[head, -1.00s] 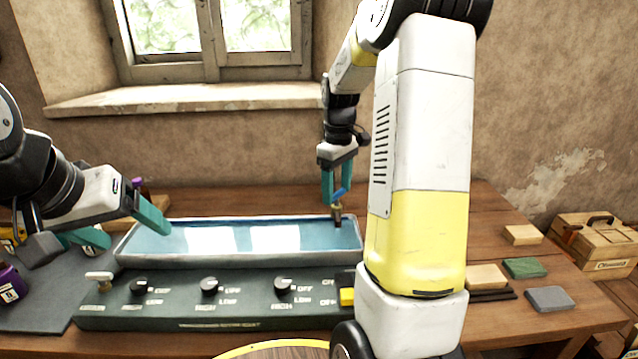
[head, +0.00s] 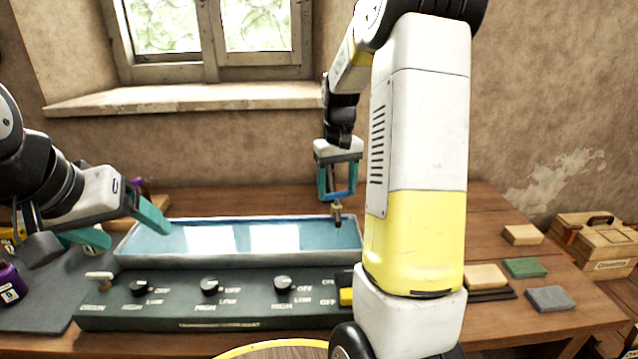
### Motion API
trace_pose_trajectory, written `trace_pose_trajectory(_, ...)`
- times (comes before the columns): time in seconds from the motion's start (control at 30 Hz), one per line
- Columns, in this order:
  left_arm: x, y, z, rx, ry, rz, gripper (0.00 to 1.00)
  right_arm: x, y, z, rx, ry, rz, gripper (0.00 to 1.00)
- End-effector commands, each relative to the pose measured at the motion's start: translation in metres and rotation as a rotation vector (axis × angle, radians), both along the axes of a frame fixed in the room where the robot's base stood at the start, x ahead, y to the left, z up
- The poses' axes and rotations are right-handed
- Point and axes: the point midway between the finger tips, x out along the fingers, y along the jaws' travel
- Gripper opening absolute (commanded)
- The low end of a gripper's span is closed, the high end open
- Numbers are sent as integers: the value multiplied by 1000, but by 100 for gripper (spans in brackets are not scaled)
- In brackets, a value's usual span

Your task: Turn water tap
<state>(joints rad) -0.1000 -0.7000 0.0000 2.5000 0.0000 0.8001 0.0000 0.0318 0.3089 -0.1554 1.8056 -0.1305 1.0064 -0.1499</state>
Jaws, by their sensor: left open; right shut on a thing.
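The water tap (head: 337,211) is a small brass-coloured fitting at the right back corner of a long basin of blue water (head: 240,262). My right gripper (head: 337,197) points down from above the tap, its teal fingers shut on the tap's handle, which is mostly hidden between them. My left gripper (head: 128,228) is open and empty, at the left end of the basin, its teal fingers apart and well away from the tap.
Sanding blocks (head: 525,267) lie on the table at the right. A wooden box (head: 597,247) stands beyond. My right arm hides the panel's right end.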

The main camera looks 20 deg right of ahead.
Motion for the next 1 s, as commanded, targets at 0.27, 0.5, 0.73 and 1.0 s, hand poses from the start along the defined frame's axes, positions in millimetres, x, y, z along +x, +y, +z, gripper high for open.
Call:
trace_pose_trajectory(0.27,0,0,0,0,0,0,77,1,0,1,-1,-3,-186,23)
trace_pose_trajectory(0.5,0,0,0,0,0,0,77,1,0,1,-1,-3,-277,23)
trace_pose_trajectory(0.73,0,0,0,0,0,0,77,1,0,1,0,-3,-308,23)
trace_pose_trajectory(1.0,0,0,0,0,0,0,77,1,0,1,0,-4,-310,23)
